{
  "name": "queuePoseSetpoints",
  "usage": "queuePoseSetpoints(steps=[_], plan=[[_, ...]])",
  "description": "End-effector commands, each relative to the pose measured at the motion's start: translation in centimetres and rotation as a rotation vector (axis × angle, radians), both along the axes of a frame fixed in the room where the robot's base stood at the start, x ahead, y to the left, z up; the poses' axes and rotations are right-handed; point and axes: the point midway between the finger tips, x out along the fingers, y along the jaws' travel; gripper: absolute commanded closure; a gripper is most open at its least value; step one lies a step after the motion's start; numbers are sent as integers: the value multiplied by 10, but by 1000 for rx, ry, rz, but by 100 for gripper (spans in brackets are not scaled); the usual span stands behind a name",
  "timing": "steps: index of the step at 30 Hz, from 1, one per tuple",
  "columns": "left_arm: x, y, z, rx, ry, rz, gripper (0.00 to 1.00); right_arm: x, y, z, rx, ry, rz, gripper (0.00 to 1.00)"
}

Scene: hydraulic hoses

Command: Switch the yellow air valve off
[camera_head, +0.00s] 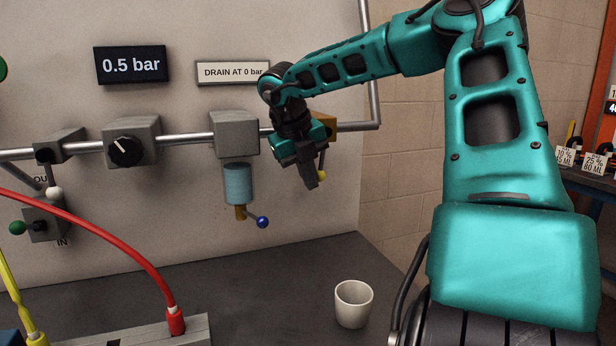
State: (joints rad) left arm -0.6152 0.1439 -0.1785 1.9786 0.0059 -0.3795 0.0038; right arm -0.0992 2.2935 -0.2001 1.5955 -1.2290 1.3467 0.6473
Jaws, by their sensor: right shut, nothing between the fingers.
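The yellow air valve (330,126) sits on the pipe at the right end of the wall panel, mostly hidden behind my right gripper. Its lever hangs down, with a small yellow knob (322,174) at its end. My right gripper (312,184) is shut and empty, pointing down in front of the valve with its fingertips just left of the knob. I cannot tell whether the fingers touch the lever. My left gripper is not in view.
A grey filter unit (236,135) with a blue bowl and blue-knobbed drain (262,221) is left of the gripper. A display (131,65) reads 0.5 bar. A regulator dial (126,151) is further left. A white cup (353,304) stands on the bench; a red hose (120,243) crosses the lower left.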

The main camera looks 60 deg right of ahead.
Motion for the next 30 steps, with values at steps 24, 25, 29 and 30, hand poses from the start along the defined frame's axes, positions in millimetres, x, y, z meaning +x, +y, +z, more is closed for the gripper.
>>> queuePoseSetpoints(steps=[24, 25, 29, 30], plan=[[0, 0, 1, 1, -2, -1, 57, 1, 3, 10, -4, 1, -1, 100], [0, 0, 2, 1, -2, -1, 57, 1, 5, 14, -4, -1, 0, 100], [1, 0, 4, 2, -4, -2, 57, 3, 14, 39, -6, -2, -1, 100], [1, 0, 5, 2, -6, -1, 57, 4, 18, 47, -7, -1, -1, 100]])
